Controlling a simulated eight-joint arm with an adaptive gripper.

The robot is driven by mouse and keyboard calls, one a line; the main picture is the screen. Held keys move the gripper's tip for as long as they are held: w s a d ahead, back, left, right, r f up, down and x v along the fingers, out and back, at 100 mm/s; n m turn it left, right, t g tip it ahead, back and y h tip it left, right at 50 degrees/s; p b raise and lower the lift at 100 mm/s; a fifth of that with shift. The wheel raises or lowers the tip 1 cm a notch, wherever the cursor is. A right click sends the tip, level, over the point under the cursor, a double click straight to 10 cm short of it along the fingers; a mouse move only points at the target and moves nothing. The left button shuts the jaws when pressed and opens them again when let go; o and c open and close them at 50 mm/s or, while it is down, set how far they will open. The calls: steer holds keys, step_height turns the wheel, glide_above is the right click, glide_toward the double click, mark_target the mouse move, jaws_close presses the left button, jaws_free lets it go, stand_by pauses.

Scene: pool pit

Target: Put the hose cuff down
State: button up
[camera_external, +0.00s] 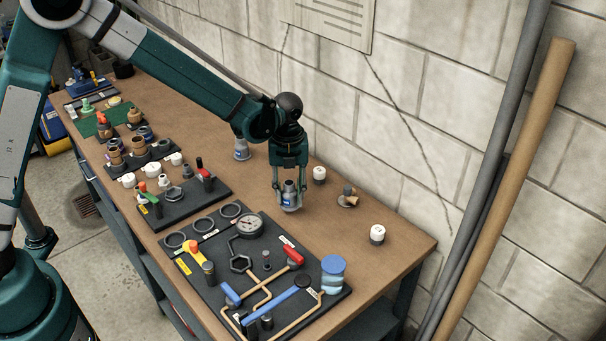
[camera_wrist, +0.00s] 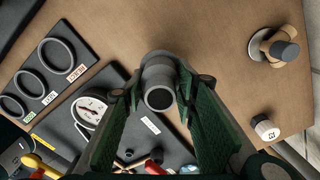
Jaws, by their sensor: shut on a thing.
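The hose cuff (camera_external: 290,196) is a grey, stepped, tube-like piece with a bluish label. My gripper (camera_external: 289,190) is shut on it, with one finger on each side. The cuff is upright and at or just above the brown bench top; I cannot tell whether it touches. In the wrist view the cuff (camera_wrist: 159,84) shows its dark round opening between the green finger pads of my gripper (camera_wrist: 160,100). A similar grey piece with a blue label (camera_external: 241,149) stands farther back by the wall.
A dark tool board (camera_external: 215,262) with a gauge (camera_external: 249,225), rings and valves lies left and in front of the cuff. White caps (camera_external: 377,234) (camera_external: 319,175) and a brown fitting (camera_external: 348,197) stand to the right. The block wall runs behind the bench.

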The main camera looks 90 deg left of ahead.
steer(key=shift+f, duration=1.85)
steer(key=shift+f, duration=0.2)
steer(key=o, duration=0.9)
steer(key=shift+r, duration=0.15)
step_height(320, 180, up, 12)
steer(key=shift+r, duration=0.1)
